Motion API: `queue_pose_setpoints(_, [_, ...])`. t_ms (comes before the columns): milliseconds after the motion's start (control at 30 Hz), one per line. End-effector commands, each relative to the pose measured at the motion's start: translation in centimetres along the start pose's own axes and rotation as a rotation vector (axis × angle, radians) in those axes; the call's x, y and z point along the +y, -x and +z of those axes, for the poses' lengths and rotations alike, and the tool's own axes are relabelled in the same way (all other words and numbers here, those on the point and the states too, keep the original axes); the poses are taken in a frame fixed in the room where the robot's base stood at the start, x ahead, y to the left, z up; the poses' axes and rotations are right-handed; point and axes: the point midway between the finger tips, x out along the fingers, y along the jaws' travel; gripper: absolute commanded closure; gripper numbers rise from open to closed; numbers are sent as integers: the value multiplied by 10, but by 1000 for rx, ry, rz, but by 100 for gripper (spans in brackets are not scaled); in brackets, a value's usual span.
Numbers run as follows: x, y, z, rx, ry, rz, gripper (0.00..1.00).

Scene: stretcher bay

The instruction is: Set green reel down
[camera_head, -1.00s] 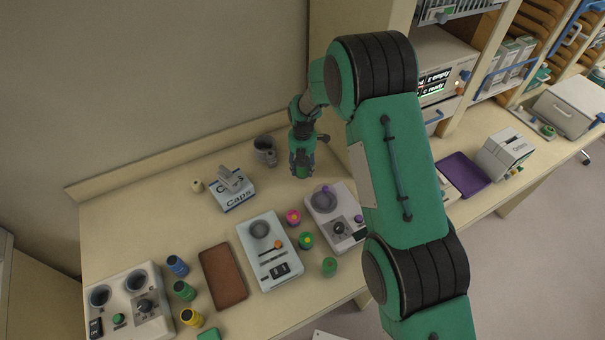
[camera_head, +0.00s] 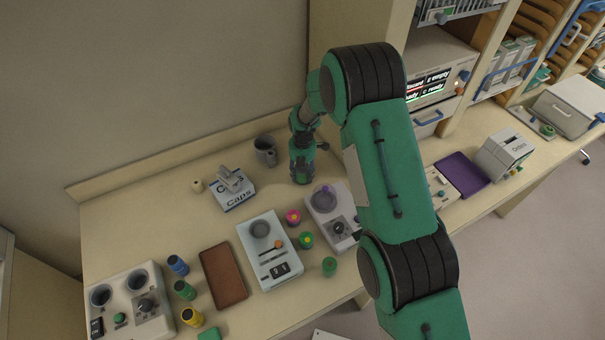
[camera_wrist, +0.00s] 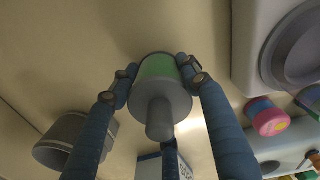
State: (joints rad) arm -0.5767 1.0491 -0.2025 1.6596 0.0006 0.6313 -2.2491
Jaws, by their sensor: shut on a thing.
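My gripper (camera_head: 301,178) is over the bench at the back, between the grey mug and the grey device with a round well. In the wrist view its fingers (camera_wrist: 160,80) are closed around the green reel (camera_wrist: 158,67), which has a grey end and a grey stub facing the camera. In the head view the reel is mostly hidden by the fingers. It hangs low over or at the bench top; I cannot tell whether it touches.
The grey mug (camera_head: 265,151) stands just left of my gripper, and the grey device (camera_head: 321,204) is just in front. Several coloured reels, such as a pink one (camera_head: 293,217), stand nearer. A Caps box (camera_head: 236,199) and a brown tray (camera_head: 223,275) lie left.

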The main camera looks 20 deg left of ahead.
Motion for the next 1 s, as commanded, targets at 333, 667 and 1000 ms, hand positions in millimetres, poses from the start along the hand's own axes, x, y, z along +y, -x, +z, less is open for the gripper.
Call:
queue_pose_setpoints(333, [0,-3,0,1,0,-1,44])
queue_pose_setpoints(667, [0,-3,0,1,0,-1,35])
queue_pose_setpoints(1000, [0,8,0,0,0,0,35])
